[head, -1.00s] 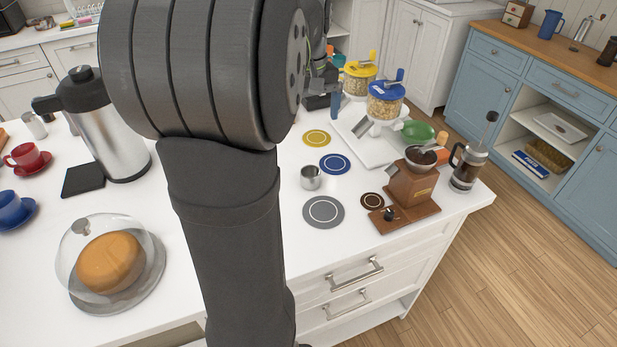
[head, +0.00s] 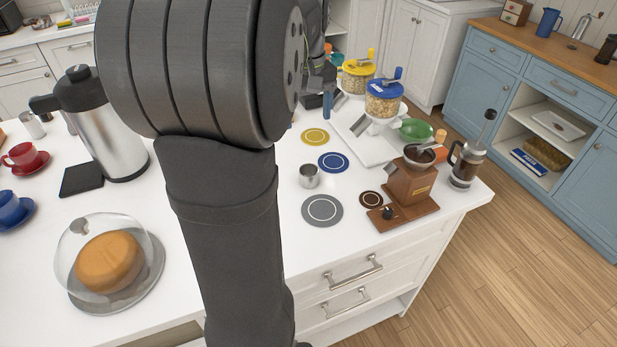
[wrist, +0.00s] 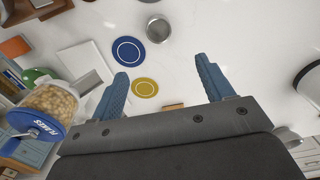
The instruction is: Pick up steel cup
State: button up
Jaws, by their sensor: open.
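The steel cup (head: 309,176) is a small, round metal cup standing upright on the white counter, between the grey disc and the blue disc. In the wrist view the steel cup (wrist: 158,29) shows near the top middle, beyond my fingertips and apart from them. My gripper (wrist: 162,75) is open, with two blue fingers spread wide and nothing between them but counter. In the head view my arm covers much of the middle, and part of my gripper (head: 327,100) shows behind it near the dispensers.
A grey disc (head: 322,211), blue disc (head: 334,163) and yellow disc (head: 315,137) lie around the cup. A wooden grinder (head: 408,187), French press (head: 467,163) and blue-lidded dispenser (head: 383,98) stand right. A steel jug (head: 113,135) and domed cake (head: 108,262) stand left.

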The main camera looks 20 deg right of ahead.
jog(key=n, duration=1.5)
send_near(309, 173)
jog(key=f, duration=0.2)
jog(key=s+f, duration=0.1)
jog(key=f, duration=0.2)
jog(key=s+a+f, duration=0.1)
jog(key=f, duration=0.2)
jog(key=c, duration=1)
jog(key=shift+r, duration=0.15)
